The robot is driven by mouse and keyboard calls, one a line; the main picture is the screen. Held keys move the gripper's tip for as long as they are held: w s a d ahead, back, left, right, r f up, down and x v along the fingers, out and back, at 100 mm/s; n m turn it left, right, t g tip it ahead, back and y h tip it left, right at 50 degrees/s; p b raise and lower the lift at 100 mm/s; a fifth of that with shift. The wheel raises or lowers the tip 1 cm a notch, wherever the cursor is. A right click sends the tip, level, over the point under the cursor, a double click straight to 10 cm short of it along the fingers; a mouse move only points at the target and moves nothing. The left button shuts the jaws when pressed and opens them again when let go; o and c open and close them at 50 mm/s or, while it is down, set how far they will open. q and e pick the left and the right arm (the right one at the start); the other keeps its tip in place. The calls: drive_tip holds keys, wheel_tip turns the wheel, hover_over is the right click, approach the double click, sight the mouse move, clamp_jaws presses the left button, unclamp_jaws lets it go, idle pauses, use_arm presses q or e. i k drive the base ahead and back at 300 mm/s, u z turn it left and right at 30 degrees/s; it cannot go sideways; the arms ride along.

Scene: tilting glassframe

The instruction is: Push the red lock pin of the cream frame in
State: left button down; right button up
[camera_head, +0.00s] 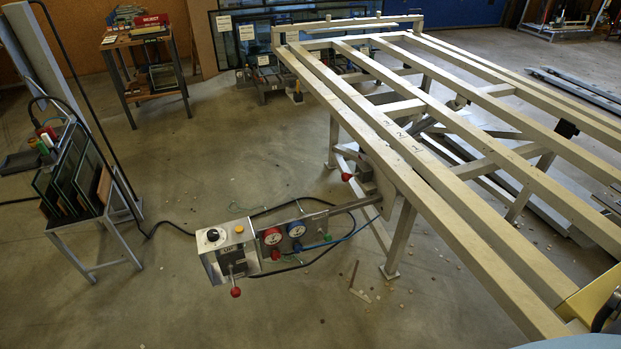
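The cream frame (388,127) is a large tilting rack of long parallel bars on a stand, filling the right half of the head view. A red knob (346,177) on a short rod juts left from a dark block below the frame's near-left rail; it looks like the lock pin. How far the pin is in cannot be told at this size. Neither of my grippers can be made out in this view.
A control box (227,254) with a red-tipped lever and gauges sits on an arm reaching left from the frame. A glass rack (75,185) stands left, a shelf cart (148,65) behind. Cables cross the floor; the floor between rack and control box is mostly open.

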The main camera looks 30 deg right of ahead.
sight(345, 177)
drive_tip(key=i, duration=1)
drive_tip(key=z, duration=1.75)
